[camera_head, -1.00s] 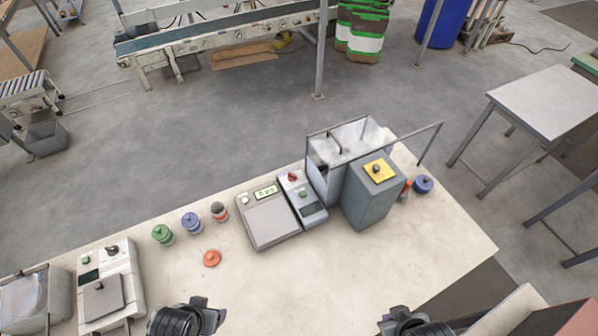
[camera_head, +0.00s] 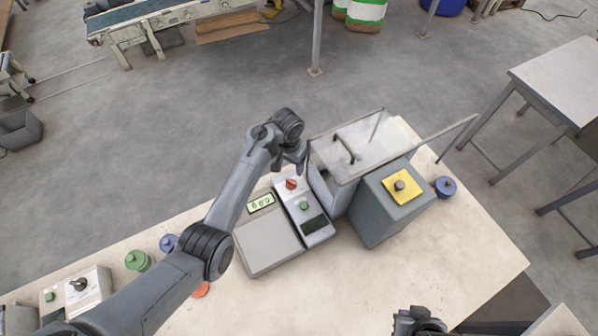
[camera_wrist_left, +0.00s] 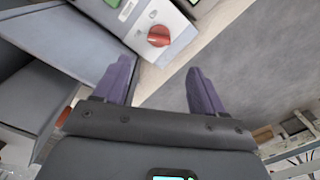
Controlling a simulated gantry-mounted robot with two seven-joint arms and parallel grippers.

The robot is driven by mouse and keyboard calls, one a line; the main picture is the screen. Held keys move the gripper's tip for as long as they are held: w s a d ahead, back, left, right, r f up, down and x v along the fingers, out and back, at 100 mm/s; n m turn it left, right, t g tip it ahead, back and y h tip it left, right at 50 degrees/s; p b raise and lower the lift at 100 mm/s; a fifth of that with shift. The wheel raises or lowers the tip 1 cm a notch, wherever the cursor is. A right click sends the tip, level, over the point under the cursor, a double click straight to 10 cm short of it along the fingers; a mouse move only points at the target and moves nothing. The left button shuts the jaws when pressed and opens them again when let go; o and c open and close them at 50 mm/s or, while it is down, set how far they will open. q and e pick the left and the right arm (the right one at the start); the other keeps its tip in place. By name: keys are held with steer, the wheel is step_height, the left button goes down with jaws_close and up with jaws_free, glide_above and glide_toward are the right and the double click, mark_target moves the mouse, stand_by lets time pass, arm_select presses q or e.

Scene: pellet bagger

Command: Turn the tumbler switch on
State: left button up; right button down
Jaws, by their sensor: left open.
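A red knob (camera_head: 291,184), the likely tumbler switch, sits on the far end of a narrow grey control box (camera_head: 314,222) with a green button and a dark display. I cannot read its setting. In the left wrist view the red knob (camera_wrist_left: 158,36) is just beyond the fingertips, roughly between them. My left gripper (camera_head: 301,166) hangs by the far end of the box, close to the knob; its purple fingers are apart and empty in the left wrist view (camera_wrist_left: 159,70). My right gripper (camera_head: 418,322) is at the bottom edge, its fingers not clear.
A scale (camera_head: 268,247) adjoins the control box on the left. A clear-topped bin (camera_head: 352,148) and a grey box with a yellow plate (camera_head: 402,187) stand close on the right. The front right tabletop (camera_head: 440,270) is clear. A jar with a blue lid (camera_head: 445,186) stands at right.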

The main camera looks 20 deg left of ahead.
mark_target(291, 181)
arm_select(q)
step_height(291, 181, down, 11)
steer(key=shift+r+b, duration=0.2)
steer(key=shift+b, duration=0.9)
steer(key=c, duration=1.1)
